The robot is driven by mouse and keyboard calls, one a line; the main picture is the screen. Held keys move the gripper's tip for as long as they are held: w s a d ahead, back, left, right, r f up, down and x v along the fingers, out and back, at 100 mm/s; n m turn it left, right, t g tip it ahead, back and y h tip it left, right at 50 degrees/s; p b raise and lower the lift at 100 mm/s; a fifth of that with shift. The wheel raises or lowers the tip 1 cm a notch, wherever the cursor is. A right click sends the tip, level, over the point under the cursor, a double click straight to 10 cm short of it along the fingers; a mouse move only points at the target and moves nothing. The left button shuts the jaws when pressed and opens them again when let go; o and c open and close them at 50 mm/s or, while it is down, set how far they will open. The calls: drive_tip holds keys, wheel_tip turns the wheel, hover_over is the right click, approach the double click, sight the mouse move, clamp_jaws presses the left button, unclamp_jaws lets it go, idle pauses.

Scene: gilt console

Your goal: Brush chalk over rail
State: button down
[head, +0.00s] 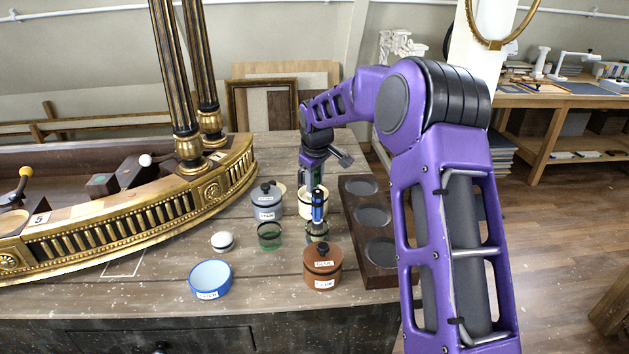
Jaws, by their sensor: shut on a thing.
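The gilt rail (128,226) curves along the front of the console at left, with small balusters and rosettes. My gripper (316,190) points down among the jars, right of the rail and apart from it. It is shut on a slim blue-handled tool (319,205), which looks like the brush; its lower end is hard to make out. A small jar (317,232) stands below it, and I cannot tell whether the tool is inside. A cream jar (304,203) is partly hidden behind the gripper. The labels are too small to read, so I cannot tell which jar holds chalk.
A grey lidded jar (267,202), green glass (270,236), white round pot (222,241), open blue bowl (211,279) and brown lidded jar (322,267) crowd around. A dark wooden tray (358,214) with round recesses lies at right. Black-and-gold columns (176,75) rise from the console.

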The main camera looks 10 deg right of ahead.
drive_tip(key=shift+r+p, duration=0.85)
drive_tip(key=shift+r, duration=2.6)
